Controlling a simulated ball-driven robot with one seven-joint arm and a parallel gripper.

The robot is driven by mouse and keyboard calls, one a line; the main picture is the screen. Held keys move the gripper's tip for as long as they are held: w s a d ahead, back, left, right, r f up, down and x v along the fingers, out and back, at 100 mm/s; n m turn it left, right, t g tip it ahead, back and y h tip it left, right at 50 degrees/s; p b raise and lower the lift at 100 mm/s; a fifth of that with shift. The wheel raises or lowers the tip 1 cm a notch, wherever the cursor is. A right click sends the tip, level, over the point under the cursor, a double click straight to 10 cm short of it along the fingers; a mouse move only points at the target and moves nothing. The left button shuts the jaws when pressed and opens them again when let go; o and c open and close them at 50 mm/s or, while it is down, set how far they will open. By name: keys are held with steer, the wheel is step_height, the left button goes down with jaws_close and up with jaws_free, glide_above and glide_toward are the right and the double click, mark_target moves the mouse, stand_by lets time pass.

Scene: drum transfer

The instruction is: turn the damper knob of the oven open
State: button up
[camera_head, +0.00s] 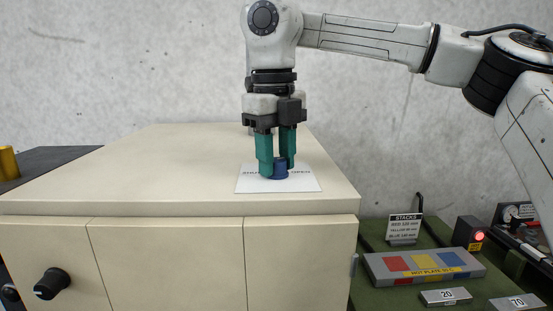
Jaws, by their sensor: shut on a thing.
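The oven (180,180) is a cream cabinet with a flat top that fills the left and middle of the view. A white label plate (250,184) lies on its top near the right edge, with partly hidden lettering that ends in "OPEN" at right. The fingers hide part of the knob and the middle of the lettering, so I cannot tell which way the knob points.
A black dial (52,283) is on the oven's front at lower left. To the right, a green table (380,240) holds a hot plate (424,265) with coloured squares, a "STACKS" sign (404,228) and a box with a red light (468,233). The oven top left of the plate is clear.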

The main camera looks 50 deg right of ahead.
steer(key=shift+m, duration=1.5)
steer(key=o, duration=1)
steer(key=shift+o, duration=0.2)
steer(key=shift+r, duration=0.1)
step_height(320, 180, up, 11)
steer(key=p, duration=0.8)
steer(key=shift+a+f+p, duration=0.15)
steer(key=shift+f+p, duration=0.05)
steer(key=shift+p, duration=0.1)
